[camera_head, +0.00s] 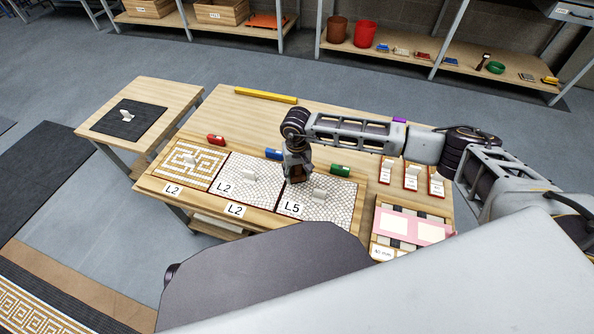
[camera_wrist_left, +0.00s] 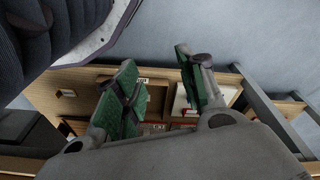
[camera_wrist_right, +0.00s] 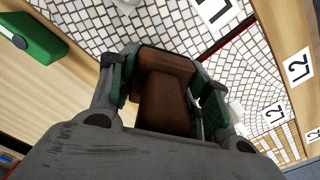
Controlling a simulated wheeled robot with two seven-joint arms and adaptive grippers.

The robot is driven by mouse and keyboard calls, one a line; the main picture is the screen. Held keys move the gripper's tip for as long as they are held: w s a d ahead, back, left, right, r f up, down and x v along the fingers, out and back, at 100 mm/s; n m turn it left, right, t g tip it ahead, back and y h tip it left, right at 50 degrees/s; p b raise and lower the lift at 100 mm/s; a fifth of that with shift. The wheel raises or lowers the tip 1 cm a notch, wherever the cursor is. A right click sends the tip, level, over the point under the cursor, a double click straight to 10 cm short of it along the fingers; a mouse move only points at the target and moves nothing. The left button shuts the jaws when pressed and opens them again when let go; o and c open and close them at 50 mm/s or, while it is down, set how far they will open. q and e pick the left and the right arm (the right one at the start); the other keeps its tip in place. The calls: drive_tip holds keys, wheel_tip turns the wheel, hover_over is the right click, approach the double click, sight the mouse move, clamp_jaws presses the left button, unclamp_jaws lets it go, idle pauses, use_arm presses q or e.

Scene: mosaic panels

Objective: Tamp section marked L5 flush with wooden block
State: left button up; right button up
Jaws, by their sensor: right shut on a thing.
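The L5 section (camera_head: 338,207) is a pale mosaic panel at the right end of the row of three, with its label (camera_head: 292,208) at the front left. My right gripper (camera_head: 297,168) is shut on the brown wooden block (camera_wrist_right: 165,100), over the back left of the L5 section. I cannot tell whether the block touches the tiles. In the right wrist view, L5 tiles (camera_wrist_right: 90,25) show beyond the block. My left gripper (camera_wrist_left: 158,85) is open and empty in its wrist view, away from the panels, and is not in the head view.
Two L2 panels, one gold-patterned (camera_head: 178,171) and one pale (camera_head: 232,187), lie left of L5. White pieces sit on all three. Red (camera_head: 216,140), blue (camera_head: 274,154) and green (camera_head: 340,170) pieces lie behind them. A pink-and-white tray (camera_head: 400,226) stands right. The back tabletop is mostly clear.

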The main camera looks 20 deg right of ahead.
wheel_tip(320, 180, down, 2)
drive_tip(key=shift+f+b, duration=0.1)
drive_tip(key=shift+b, duration=0.35)
drive_tip(key=shift+f, duration=0.5)
use_arm(q)
drive_tip(key=shift+w+d+r+t+b, duration=0.1)
drive_tip(key=shift+d+r+t+b, duration=0.1)
drive_tip(key=shift+r, duration=0.4)
drive_tip(key=shift+w+d+r+t+b, duration=0.1)
drive_tip(key=shift+d+r, duration=0.05)
drive_tip(key=shift+r, duration=0.4)
use_arm(e)
drive_tip(key=shift+f, duration=0.1)
use_arm(q)
drive_tip(key=shift+s, duration=0.1)
drive_tip(key=shift+w, duration=0.3)
drive_tip(key=shift+s+f+b, duration=0.15)
drive_tip(key=shift+f+b, duration=0.4)
use_arm(e)
drive_tip(key=shift+f, duration=0.7)
use_arm(q)
drive_tip(key=shift+w+p+v, duration=0.15)
drive_tip(key=shift+p+v, duration=0.75)
drive_tip(key=shift+p, duration=0.05)
drive_tip(key=shift+w+p+v, duration=0.2)
drive_tip(key=shift+p+v, duration=0.65)
drive_tip(key=shift+p, duration=0.05)
use_arm(e)
drive_tip(key=shift+r, duration=3.55)
